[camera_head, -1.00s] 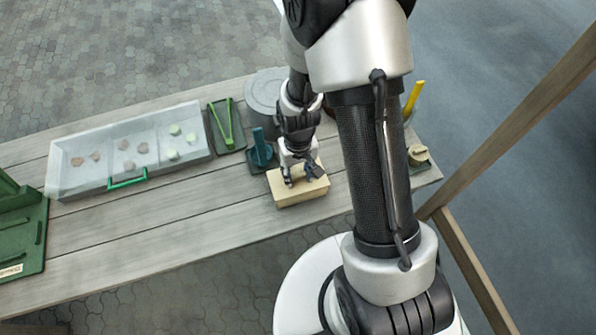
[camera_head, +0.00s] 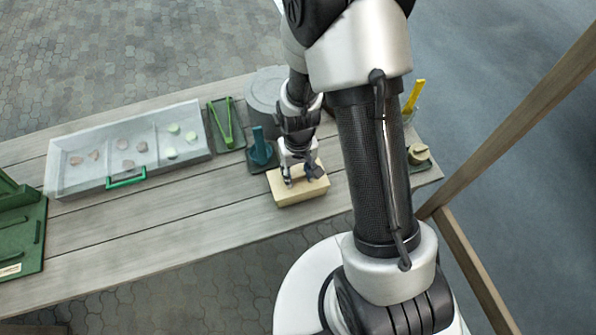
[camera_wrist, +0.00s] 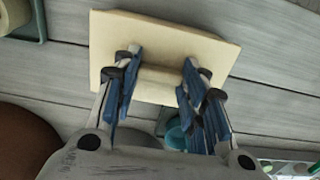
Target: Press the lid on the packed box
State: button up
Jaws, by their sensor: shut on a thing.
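The pale yellow box with its lid (camera_head: 300,192) lies on the plank table, right of the middle. In the wrist view the flat lid (camera_wrist: 207,48) shows from above, with a raised bar-shaped grip (camera_wrist: 162,78) across its middle. My gripper (camera_head: 301,176) is over the lid, and its blue-padded fingers are shut on this raised grip (camera_wrist: 157,85). The fingers and my arm hide part of the lid top. I cannot tell whether the lid sits flush on the box, and the box's contents are hidden.
A blue tool in a dark holder (camera_head: 261,152) stands close behind and left of the box.

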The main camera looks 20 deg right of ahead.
jog(key=shift+f, duration=0.15)
jog(key=o, duration=0.8)
jog(key=shift+o, duration=0.4)
jog(key=o, duration=0.4)
jog(key=shift+o, duration=0.2)
jog(key=shift+r+p, duration=2.3)
jog(key=shift+r, duration=0.75)
jog(key=shift+c, duration=0.5)
